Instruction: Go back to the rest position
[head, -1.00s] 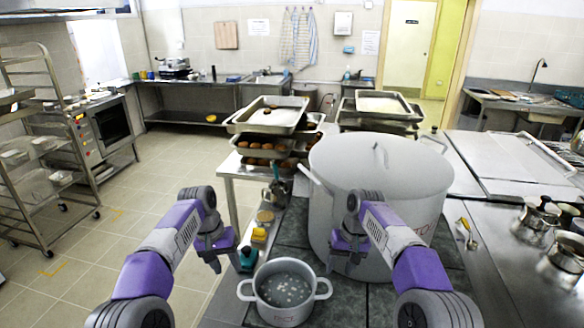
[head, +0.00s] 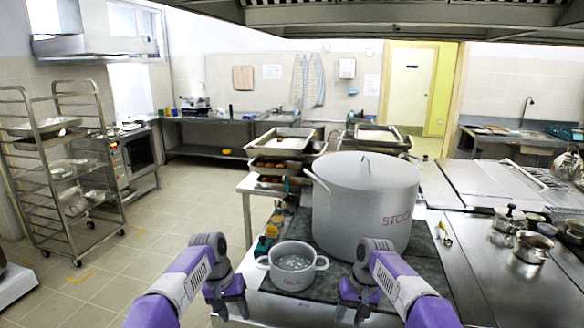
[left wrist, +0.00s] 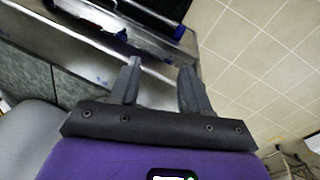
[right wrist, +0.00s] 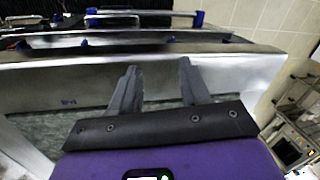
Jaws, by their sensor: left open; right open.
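My left gripper (head: 228,306) is open and empty, in front of and to the left of a small two-handled pot (head: 291,282) with liquid in it. In the left wrist view its two fingers (left wrist: 160,85) are apart with nothing between them. My right gripper (head: 358,308) is open and empty, in front of the large lidded stockpot (head: 362,215) and to the right of the small pot. In the right wrist view its fingers (right wrist: 158,85) are also apart and empty. Neither gripper touches a pot.
The dark stove top (head: 430,270) carries both pots. Bottles and a sponge stand left of the small pot. Stacked trays (head: 284,141) stand behind. A wheeled rack (head: 62,190) stands at left. Small metal pots (head: 533,247) sit on the right counter. The tiled floor (head: 165,225) at left is clear.

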